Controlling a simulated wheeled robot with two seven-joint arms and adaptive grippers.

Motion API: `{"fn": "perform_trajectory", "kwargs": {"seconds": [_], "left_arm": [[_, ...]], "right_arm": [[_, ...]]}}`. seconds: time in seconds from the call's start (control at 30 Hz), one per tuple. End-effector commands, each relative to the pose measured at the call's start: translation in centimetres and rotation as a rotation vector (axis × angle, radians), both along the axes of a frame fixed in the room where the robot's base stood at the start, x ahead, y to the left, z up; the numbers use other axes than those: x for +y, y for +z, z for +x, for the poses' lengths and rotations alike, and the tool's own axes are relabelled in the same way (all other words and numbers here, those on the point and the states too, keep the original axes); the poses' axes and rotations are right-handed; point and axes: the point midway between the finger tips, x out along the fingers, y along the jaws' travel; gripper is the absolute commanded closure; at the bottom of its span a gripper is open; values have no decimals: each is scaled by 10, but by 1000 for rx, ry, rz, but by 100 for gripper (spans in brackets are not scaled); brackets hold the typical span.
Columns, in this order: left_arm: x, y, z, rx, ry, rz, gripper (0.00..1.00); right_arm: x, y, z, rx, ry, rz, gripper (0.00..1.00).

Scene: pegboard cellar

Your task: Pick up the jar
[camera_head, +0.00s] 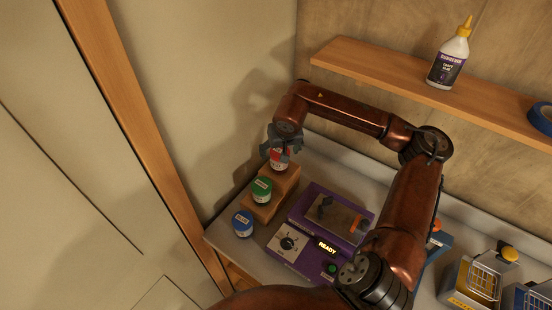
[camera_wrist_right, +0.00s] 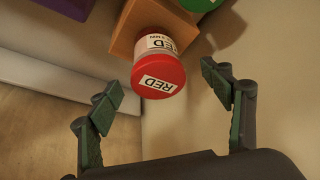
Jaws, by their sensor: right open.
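A jar with a red lid marked RED (camera_head: 279,158) stands on a wooden block at the back, partly hidden by my right gripper (camera_head: 282,143). In the right wrist view the red jar (camera_wrist_right: 158,70) shows its lid between and just beyond the two fingertips. My right gripper (camera_wrist_right: 170,88) is open there, with no finger visibly touching the jar. A green-lidded jar (camera_head: 261,188) stands on the block in front of the red one. A blue-lidded jar (camera_head: 242,222) stands lower, on the counter. My left gripper is not in view.
The wooden block (camera_head: 286,190) sits near the wall corner. A purple machine (camera_head: 301,259) with a dial and a READY display stands right of it. A shelf (camera_head: 380,68) above holds a glue bottle (camera_head: 448,60) and blue tape (camera_head: 541,118). Wire baskets (camera_head: 484,284) stand at right.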

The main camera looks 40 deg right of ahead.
Motion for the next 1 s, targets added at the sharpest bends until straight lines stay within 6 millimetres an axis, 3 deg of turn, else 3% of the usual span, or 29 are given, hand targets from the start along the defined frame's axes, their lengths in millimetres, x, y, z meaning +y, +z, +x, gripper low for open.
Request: {"fn": "perform_trajectory", "kwargs": {"seconds": [0.23, 0.5, 0.8, 1.0], "left_arm": [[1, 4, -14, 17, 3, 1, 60], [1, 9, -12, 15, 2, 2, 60], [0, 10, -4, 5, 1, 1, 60], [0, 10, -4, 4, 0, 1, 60]], "right_arm": [[-6, -25, 7, 3, -3, 0, 27], [-12, -58, 19, 2, 0, 1, 27], [-12, -63, 22, 0, 2, -1, 28], [-12, -62, 22, 0, 2, -1, 42]]}}
